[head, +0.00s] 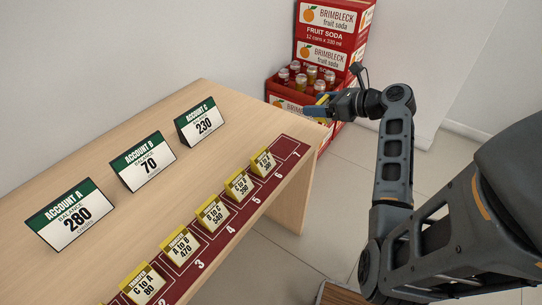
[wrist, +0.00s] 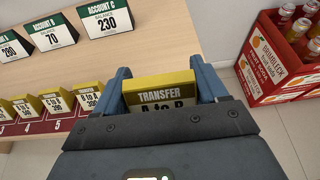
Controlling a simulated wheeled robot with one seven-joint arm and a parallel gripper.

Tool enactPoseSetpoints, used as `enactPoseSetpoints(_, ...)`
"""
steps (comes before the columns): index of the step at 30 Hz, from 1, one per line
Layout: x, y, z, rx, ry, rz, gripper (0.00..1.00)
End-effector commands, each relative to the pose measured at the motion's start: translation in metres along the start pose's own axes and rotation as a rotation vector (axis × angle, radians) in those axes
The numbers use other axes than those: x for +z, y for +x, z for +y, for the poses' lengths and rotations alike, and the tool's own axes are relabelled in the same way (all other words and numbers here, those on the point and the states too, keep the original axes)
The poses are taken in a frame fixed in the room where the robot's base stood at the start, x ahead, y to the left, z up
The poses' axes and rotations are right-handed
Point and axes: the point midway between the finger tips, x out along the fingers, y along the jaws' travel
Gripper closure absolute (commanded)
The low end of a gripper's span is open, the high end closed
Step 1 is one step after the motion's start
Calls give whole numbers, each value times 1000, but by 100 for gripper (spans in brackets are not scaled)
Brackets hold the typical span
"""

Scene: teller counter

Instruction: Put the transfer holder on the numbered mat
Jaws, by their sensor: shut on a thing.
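The transfer holder (wrist: 160,92), yellow-topped with a white card reading "TRANSFER A to B", is held between the blue fingers of my gripper (wrist: 159,76). The card's lower part is hidden by the gripper. In the head view my gripper (head: 316,107) is in the air beyond the counter's right end, near the soda display. The numbered mat (head: 289,147) is a dark red strip along the counter's front edge. Several similar holders stand on it, including "B to A 300" (head: 263,162) at number 6. The space at number 7 is empty.
Account signs A (head: 70,214), B (head: 143,161) and C (head: 199,122) stand along the back of the wooden counter (head: 118,213). Clear wood lies between signs and mat.

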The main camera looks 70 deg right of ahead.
Motion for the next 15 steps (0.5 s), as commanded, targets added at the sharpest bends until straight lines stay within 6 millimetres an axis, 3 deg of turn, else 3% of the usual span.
enactPoseSetpoints(5, -8, 20, 13, 0, 2, 1, 59)
enactPoseSetpoints(15, -25, 86, 56, -1, 2, 1, 59)
